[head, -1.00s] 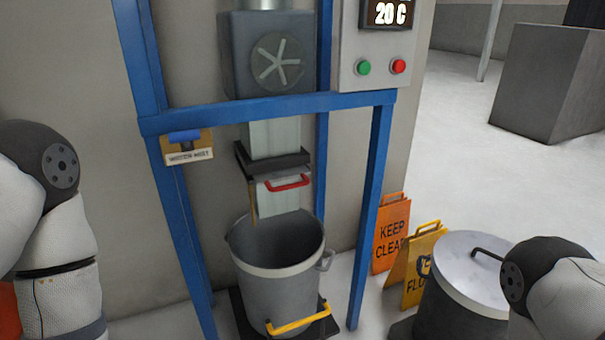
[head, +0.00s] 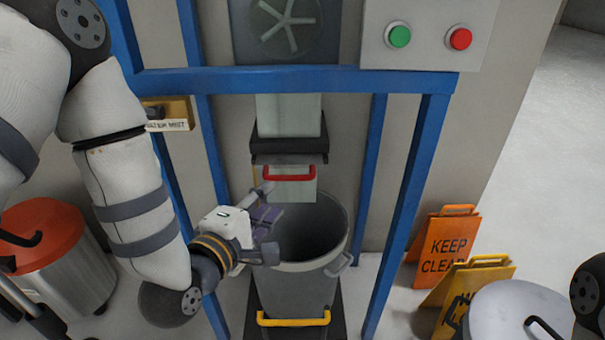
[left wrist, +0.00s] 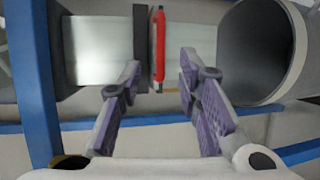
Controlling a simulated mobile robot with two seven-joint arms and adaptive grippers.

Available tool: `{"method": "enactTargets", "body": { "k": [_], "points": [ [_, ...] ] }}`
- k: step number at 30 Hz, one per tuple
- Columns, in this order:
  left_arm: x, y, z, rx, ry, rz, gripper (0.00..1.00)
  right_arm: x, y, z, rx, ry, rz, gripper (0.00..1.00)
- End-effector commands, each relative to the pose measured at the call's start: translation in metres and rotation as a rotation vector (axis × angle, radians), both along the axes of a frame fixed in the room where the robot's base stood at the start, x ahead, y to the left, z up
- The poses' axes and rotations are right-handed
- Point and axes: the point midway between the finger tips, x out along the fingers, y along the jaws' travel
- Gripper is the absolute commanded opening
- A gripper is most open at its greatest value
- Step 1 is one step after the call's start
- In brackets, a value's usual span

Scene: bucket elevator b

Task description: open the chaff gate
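The chaff gate's red handle (head: 289,173) is on the front of a pale plate below the dark collar (head: 289,150) of the chute. In the left wrist view the red handle (left wrist: 158,50) lies ahead, roughly in line with the gap between my fingertips. My left gripper (head: 268,218) is open and empty, below and to the left of the handle, over the bucket's rim. Its purple-padded fingers (left wrist: 162,70) stand apart in the left wrist view. I see no contact with the handle. My right gripper is out of view; only part of that arm shows.
Warning signs (head: 447,248) and a lidded drum (head: 520,312) are at right; an orange-lidded bin (head: 70,280) is at left.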

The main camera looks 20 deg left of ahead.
Motion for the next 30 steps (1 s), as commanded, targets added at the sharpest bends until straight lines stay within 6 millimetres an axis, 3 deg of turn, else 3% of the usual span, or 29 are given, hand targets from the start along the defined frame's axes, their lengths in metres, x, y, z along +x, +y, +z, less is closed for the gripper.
{"method": "enactTargets", "body": {
  "k": [12, 18, 25, 26, 30],
  "points": [
    [0.092, -0.012, -0.021, 0.003, 0.002, -0.002, 0.31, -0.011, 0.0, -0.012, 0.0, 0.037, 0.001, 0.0],
    [0.112, -0.014, -0.024, 0.003, 0.002, 0.0, 0.31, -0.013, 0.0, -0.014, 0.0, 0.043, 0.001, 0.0],
    [0.113, -0.014, -0.023, 0.003, 0.002, -0.001, 0.31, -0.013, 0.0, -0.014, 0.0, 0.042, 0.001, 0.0],
    [0.113, -0.014, -0.023, 0.003, 0.002, -0.001, 0.29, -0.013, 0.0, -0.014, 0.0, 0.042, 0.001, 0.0],
    [0.113, -0.014, -0.023, 0.003, 0.002, -0.001, 0.0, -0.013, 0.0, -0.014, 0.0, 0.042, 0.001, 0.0]
  ]
}}
